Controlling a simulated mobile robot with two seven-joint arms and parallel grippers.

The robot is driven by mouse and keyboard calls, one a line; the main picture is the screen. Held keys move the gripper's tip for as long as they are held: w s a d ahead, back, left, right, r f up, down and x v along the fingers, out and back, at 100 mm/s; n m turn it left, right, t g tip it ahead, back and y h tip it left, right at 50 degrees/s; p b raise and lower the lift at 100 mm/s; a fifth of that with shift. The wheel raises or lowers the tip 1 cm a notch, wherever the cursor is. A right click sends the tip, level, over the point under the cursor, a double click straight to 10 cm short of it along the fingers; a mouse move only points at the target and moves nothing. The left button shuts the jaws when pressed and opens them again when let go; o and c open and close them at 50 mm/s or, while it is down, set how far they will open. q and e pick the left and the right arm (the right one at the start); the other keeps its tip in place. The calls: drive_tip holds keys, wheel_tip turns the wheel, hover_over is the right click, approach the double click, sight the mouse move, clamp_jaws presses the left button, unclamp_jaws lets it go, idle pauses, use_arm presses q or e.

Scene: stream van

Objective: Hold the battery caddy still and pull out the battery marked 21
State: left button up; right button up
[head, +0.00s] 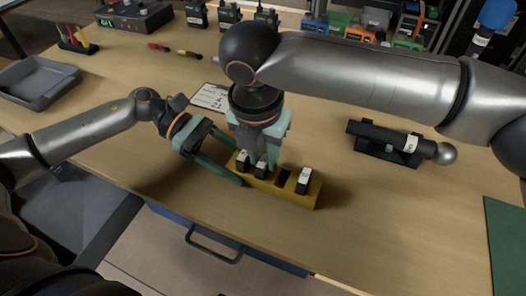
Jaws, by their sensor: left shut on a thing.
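The yellow battery caddy (311,194) stands near the front edge of the workbench. White-topped black batteries stand in it: one at the left end (242,157), one beside it (261,166) and one at the right end (303,181). A dark, empty-looking slot (283,176) lies between the last two. The markings are too small to read, so I cannot tell which is 21. My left gripper (239,168) is shut on the caddy's left end. My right gripper (262,150) points down over the left batteries; its fingertips are partly hidden, and I cannot tell whether it grips one.
A black cylinder on a cradle (388,140) lies to the right. A grey tray (38,82) is at the far left. Screwdrivers (172,50), a paper card (211,96), radios (229,15) and coloured bins (365,32) are behind.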

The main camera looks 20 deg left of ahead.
clamp_jaws()
idle(0.5)
idle(0.3)
